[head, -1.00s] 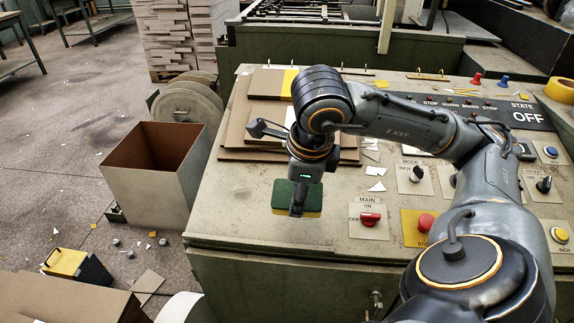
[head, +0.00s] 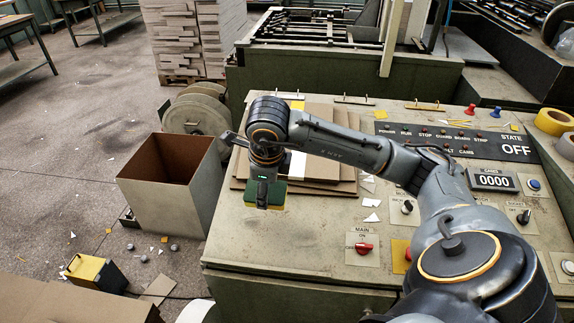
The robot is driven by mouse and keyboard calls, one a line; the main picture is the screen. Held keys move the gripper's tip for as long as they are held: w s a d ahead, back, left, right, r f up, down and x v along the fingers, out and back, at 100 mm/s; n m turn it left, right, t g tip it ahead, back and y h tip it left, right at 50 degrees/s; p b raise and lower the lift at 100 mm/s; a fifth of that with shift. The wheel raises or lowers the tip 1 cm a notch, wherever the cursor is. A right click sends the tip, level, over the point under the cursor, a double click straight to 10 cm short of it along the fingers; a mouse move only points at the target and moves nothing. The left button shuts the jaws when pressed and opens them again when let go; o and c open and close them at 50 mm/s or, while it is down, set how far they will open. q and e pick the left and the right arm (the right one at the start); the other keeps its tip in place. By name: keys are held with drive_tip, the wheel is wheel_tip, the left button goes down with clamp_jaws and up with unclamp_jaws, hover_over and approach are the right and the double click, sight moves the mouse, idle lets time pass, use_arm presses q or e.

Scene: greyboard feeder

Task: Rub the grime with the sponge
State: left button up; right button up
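My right arm comes in from the right and reaches over the sloped console (head: 310,240). Its gripper (head: 263,201) points down and is shut on a sponge (head: 278,194), green with a thin yellow layer showing at its lower edge. The sponge is over the left part of the console top, just in front of the stacked boards; I cannot tell whether it touches the surface. The console top has faint stains, but no distinct grime patch can be made out; the arm and sponge hide part of the surface. My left gripper is not in view.
Brown boards (head: 318,165) lie on the console behind the gripper. A red MAIN switch (head: 363,248) and other controls are to the right. An open box (head: 160,205) stands on the floor left of the console. The console's front left is clear.

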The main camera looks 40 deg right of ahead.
sight(254, 184)
drive_tip(key=w+p, duration=0.1)
drive_tip(key=w+f+p, duration=0.2)
drive_tip(key=shift+w+a+f, duration=0.1)
drive_tip(key=shift+w+a, duration=0.1)
drive_tip(key=shift+a, duration=0.05)
drive_tip(key=shift+w+f+p, duration=0.25)
drive_tip(key=shift+f+p, duration=0.1)
drive_tip(key=shift+f, duration=0.25)
drive_tip(key=shift+s+b+x, duration=0.15)
drive_tip(key=shift+b+x, duration=0.6)
drive_tip(key=shift+x, duration=0.45)
drive_tip(key=shift+s+b+x, duration=0.15)
drive_tip(key=shift+b+x, duration=0.6)
drive_tip(key=shift+x, duration=0.5)
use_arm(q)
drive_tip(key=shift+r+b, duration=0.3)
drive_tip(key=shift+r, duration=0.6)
use_arm(e)
drive_tip(key=shift+w+d+f, duration=0.2)
drive_tip(key=shift+d+f, duration=0.05)
drive_tip(key=shift+f, duration=0.35)
use_arm(q)
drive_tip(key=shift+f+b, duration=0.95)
drive_tip(key=shift+b, duration=0.05)
use_arm(e)
drive_tip(key=shift+x, duration=0.95)
drive_tip(key=shift+s, duration=0.2)
